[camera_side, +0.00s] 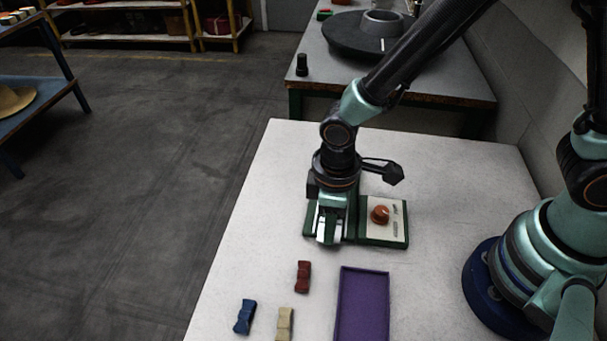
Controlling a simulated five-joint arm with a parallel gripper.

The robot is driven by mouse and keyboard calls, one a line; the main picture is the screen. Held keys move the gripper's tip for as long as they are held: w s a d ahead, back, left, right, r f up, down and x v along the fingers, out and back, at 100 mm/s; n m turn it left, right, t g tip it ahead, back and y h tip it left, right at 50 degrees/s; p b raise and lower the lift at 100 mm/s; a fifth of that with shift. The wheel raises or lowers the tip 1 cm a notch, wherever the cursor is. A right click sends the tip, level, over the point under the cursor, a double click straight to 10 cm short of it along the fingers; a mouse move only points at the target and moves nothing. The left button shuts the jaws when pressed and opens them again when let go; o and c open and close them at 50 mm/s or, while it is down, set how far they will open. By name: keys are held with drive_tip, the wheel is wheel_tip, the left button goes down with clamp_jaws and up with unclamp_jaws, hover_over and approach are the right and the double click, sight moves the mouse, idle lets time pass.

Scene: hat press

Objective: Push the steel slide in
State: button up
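The steel slide (321,230) shows as a bright strip in a green base (309,220) on the white table. My gripper (329,222) points down over this base, in front of most of the slide. Its fingers hide how far in the slide sits and whether they touch it. I cannot tell whether the fingers are open or shut.
In front lie a red block (303,277), a blue block (245,317) and a beige block (285,323), all bow-shaped. A purple tray (362,305) lies to their right. Behind stands a grey bench (440,80) with a dark hat-shaped form (340,35). The table's left rear is clear.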

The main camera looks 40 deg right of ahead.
drive_tip(key=shift+f, duration=0.2)
clamp_jaws()
idle(1.4)
